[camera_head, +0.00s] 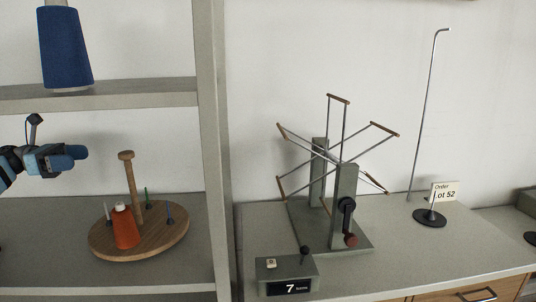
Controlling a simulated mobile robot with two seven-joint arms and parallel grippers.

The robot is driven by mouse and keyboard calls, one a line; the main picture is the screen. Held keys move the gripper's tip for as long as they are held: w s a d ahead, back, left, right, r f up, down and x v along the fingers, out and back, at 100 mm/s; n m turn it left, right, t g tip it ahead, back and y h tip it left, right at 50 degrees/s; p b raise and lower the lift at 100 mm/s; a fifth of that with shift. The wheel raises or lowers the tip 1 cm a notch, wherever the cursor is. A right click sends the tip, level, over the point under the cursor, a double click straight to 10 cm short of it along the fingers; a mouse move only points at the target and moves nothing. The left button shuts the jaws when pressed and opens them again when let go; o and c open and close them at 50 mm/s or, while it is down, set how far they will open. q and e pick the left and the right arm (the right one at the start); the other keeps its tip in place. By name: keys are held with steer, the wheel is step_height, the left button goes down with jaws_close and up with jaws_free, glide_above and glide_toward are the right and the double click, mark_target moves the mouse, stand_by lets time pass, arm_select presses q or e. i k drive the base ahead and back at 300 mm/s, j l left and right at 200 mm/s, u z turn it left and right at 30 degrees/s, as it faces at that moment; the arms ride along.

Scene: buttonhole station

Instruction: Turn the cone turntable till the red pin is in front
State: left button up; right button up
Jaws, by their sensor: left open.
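The cone turntable (165,240) is a round wooden disc with an upright knobbed wooden post (130,185) on the shelf at lower left. An orange cone (124,228) with a white tip stands at its front left. A pale pin (108,221) is at the left, a green pin (147,197) toward the back and a blue pin (169,214) at the right. I see no red pin; the cone hides part of the disc. My left gripper (76,155) is open, left of the post's knob and above the disc, apart from it. My right gripper is out of view.
A blue cone (63,48) is at the upper shelf (130,94). A grey upright (212,150) bounds the shelves on the right. Beyond it, a cranked reel (345,190), a counter box (286,274) reading 7 and a bent rod stand (431,216) occupy the counter.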

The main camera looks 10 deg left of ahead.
mark_target(161, 223)
steer(key=k, duration=1)
